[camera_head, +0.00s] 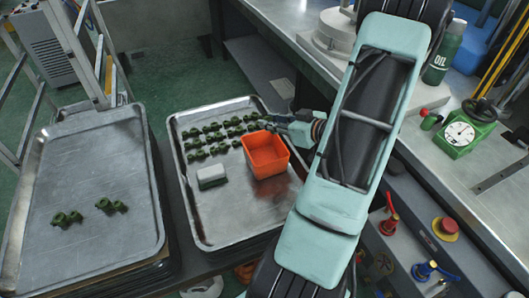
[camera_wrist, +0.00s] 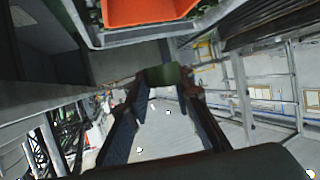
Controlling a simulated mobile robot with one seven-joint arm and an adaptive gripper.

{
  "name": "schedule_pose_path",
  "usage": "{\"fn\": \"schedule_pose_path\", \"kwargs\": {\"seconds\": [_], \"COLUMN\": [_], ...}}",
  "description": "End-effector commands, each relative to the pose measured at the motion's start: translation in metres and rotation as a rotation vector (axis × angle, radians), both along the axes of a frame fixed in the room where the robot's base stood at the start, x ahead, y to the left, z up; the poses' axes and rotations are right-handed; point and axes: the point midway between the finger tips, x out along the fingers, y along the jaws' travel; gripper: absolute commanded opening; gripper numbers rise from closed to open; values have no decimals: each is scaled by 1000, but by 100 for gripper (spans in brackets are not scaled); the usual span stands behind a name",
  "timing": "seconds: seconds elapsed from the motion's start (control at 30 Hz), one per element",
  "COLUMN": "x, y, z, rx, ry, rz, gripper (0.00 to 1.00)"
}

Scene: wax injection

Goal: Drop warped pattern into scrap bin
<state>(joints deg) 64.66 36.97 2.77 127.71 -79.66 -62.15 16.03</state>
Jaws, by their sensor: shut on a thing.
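My gripper (camera_wrist: 163,84) is shut on a green wax pattern (camera_wrist: 163,74), which spans between the fingertips in the wrist view. I cannot tell from its small visible part whether it is warped. In the head view my gripper (camera_head: 272,120) is just behind the orange bin (camera_head: 271,171), near its back edge. The held pattern is hard to make out there. The orange bin stands on the right metal tray (camera_head: 215,230) and looks empty. It also shows at the top of the wrist view (camera_wrist: 150,12).
Several green patterns (camera_head: 213,138) lie in rows on the right tray, behind and left of the bin. A white block (camera_head: 211,176) sits left of the bin. The left tray (camera_head: 95,170) holds two green pieces (camera_head: 67,217). A bench with a gauge (camera_head: 459,133) is at right.

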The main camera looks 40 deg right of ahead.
Motion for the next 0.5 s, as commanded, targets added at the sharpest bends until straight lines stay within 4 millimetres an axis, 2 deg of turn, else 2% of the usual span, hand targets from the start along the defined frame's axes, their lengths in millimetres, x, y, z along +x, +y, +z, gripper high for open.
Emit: {"fn": "schedule_pose_path", "kwargs": {"seconds": [0.5], "x": [0], "y": [0], "z": [-51], "rx": [0], "ry": [-1], "rz": [0], "gripper": [4]}}
